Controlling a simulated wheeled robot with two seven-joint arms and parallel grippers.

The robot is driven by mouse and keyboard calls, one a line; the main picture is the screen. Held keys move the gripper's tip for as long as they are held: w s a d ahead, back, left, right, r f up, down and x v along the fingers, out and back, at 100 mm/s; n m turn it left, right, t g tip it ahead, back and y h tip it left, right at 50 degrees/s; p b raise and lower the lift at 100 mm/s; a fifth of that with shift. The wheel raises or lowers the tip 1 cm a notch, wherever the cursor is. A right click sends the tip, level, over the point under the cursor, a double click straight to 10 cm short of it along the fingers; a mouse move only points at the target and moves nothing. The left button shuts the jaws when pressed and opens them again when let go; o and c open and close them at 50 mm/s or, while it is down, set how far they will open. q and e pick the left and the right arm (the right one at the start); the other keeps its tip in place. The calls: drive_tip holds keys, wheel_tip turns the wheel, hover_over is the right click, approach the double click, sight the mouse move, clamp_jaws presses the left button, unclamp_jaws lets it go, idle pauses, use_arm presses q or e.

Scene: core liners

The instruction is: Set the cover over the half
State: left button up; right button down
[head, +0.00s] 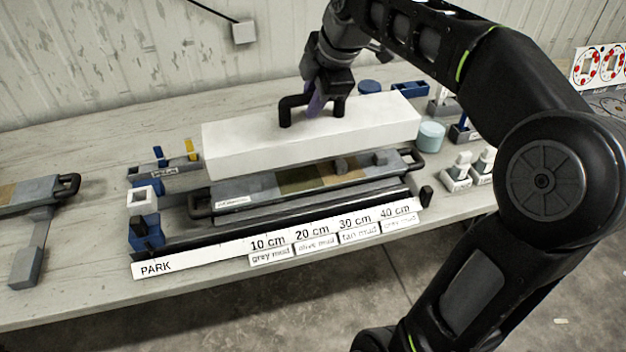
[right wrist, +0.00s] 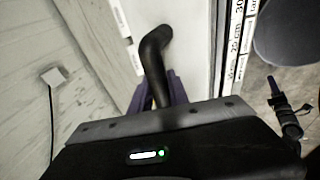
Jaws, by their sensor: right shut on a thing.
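The cover (head: 310,135) is a long white box with a black arched handle (head: 290,110) on top. My right gripper (head: 318,100) is shut on that handle from above, and its fingers hide part of it. In the right wrist view the handle (right wrist: 155,50) runs up from between the fingers (right wrist: 158,92), with the white cover (right wrist: 188,50) beside it. The half (head: 262,183) is a long tray of grey, olive and tan sections with black end handles. It lies in front of the cover in the head view, mostly uncovered. Whether the cover hangs clear of the table is unclear. My left gripper is out of view.
A ruler strip marked PARK and 10 to 40 cm (head: 200,258) runs along the front. Blue holders (head: 145,228) stand left of the half. A pale cyan cylinder (head: 431,136) and small white fittings (head: 458,172) stand right. Another tray (head: 28,193) lies far left.

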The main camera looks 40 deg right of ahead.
sight(314, 121)
drive_tip(key=shift+f, duration=3.05)
wheel_tip(314, 121, down, 4)
drive_tip(key=shift+r+p, duration=0.1)
drive_tip(key=shift+p, duration=0.3)
drive_tip(key=shift+f+b, duration=0.65)
drive_tip(key=c, duration=1.3)
unclamp_jaws()
drive_tip(key=shift+o, duration=0.2)
